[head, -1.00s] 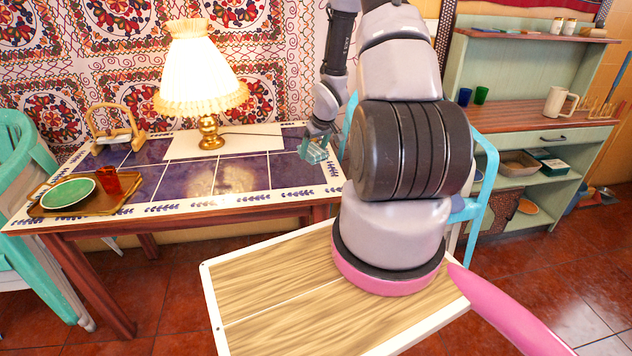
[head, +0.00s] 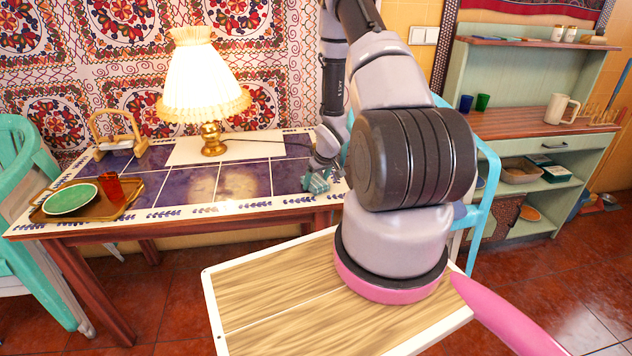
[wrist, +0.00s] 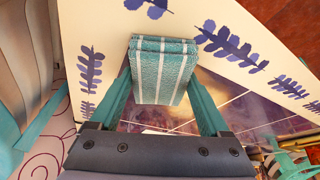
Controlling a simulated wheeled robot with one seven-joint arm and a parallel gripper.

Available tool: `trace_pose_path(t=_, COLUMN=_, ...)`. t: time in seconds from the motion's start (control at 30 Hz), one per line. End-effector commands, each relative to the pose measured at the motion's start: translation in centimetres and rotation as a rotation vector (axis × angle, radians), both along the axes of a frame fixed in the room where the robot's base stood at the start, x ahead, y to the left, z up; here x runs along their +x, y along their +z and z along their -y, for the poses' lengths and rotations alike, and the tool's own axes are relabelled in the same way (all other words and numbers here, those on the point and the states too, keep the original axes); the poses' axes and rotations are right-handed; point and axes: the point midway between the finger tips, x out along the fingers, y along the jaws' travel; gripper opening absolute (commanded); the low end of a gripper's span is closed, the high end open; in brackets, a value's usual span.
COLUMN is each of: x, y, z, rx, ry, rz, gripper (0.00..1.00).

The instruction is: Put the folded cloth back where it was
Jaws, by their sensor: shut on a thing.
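The folded cloth (wrist: 162,68) is teal with white stripes and sits between the two teal fingers of my gripper (wrist: 160,85) in the wrist view. My gripper is shut on it. In the head view the cloth (head: 318,185) shows small at the right front corner of the tiled table (head: 175,210). My gripper (head: 316,178) points down there, partly hidden by my wrist. The wrist view shows the cloth over the table's cream border with blue leaf prints. I cannot tell whether the cloth touches the tabletop.
A lit lamp (head: 205,85) stands on a white runner at the back of the table. A brown tray (head: 135,190) with a green plate (head: 70,198) and a red cup (head: 111,187) is at the left. A wooden holder (head: 117,138) stands behind it. The tiles between are clear.

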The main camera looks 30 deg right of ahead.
Motion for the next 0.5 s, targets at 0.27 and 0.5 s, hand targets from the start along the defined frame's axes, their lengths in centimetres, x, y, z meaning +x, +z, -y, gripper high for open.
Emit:
trace_pose_path(t=0.27, x=-0.03, y=-0.25, z=-0.01, rx=0.0, ry=0.0, rz=-0.001, gripper=1.0)
trace_pose_path(t=0.5, x=-0.14, y=0.61, z=0.07, rx=0.0, ry=-0.001, rz=0.001, gripper=1.0)
